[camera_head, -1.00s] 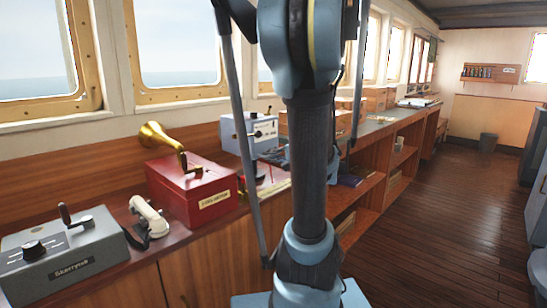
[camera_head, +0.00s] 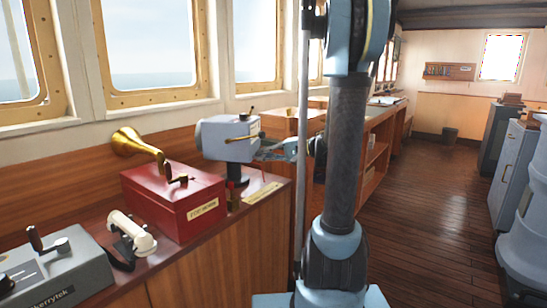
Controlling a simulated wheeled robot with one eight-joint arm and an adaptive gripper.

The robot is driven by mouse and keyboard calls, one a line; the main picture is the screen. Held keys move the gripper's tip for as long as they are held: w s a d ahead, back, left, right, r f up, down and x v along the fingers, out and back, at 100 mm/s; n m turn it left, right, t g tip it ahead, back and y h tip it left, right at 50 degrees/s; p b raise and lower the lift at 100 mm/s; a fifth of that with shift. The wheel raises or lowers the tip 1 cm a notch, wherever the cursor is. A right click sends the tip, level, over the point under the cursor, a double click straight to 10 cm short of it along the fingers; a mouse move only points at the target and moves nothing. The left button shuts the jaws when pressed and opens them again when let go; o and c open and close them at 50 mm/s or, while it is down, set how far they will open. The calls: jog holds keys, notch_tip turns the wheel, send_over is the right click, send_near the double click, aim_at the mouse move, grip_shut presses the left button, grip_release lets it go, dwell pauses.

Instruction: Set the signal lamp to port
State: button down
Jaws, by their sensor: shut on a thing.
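The signal lamp (camera_head: 226,140) is a grey-blue box on a short dark post at the right end of the near counter, in the head view. The fingertips are small and the exact grip is hard to see. My arm column hides part of the view to the right.
A red box (camera_head: 172,200) with a brass horn (camera_head: 128,141) stands left of the lamp. A white handset (camera_head: 132,232) and a grey lever console (camera_head: 48,266) are farther left. A name plate (camera_head: 262,193) lies on the counter. The wooden floor (camera_head: 437,200) at right is open.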

jog(key=shift+d+f, duration=0.15)
jog(key=c, duration=2)
grip_release()
jog(key=shift+d, duration=0.1)
jog(key=v, duration=1.1)
jog(key=shift+d, duration=0.45)
